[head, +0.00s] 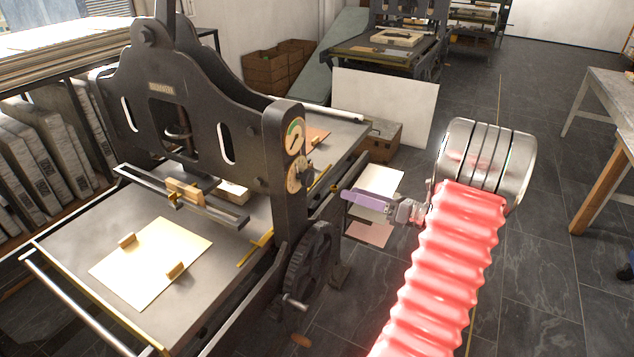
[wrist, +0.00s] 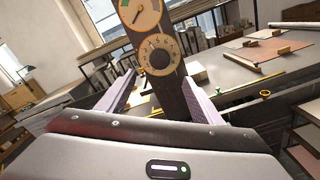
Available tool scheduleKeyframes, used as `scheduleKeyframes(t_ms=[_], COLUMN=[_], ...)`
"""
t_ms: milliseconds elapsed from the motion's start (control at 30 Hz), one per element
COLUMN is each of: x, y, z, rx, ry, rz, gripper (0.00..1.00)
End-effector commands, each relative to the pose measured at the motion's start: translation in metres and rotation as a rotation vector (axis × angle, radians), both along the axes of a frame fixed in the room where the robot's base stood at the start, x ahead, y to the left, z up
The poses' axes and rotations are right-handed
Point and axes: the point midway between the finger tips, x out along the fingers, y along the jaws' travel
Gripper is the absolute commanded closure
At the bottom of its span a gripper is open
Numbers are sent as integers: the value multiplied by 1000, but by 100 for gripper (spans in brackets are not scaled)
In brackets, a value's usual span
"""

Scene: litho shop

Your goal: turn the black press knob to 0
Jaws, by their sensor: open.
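The black press knob (wrist: 158,61) sits at the centre of a round tan dial with dark marks (wrist: 158,41), on the dark upright of the press. In the head view, the knob (head: 306,171) shows side-on, below a gauge. The dial's figures and the knob's setting are too small to read. My gripper (head: 347,196), with purple fingers, is to the right of the press upright and apart from the knob. In the wrist view, the gripper (wrist: 160,82) is open and empty, its fingers spread to the left and right below the knob.
A gauge with a green arc (wrist: 141,12) is above the dial. A spoked handwheel (head: 308,265) is below it on the press. The press bed (head: 60,240) carries a tan sheet (head: 150,262). The tiled floor to the right of my arm is mostly clear.

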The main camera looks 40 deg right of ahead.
Motion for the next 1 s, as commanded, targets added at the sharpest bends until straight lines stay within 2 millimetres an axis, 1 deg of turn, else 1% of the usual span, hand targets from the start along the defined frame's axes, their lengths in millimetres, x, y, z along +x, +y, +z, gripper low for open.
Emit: scheduleKeyframes(t_ms=[700,833,1000], x=[100,113,120], y=[37,41,44], z=[0,0,0], rx=[1,0,0], ry=[0,1,0], rz=[4,3,2], gripper=[40,40,40])
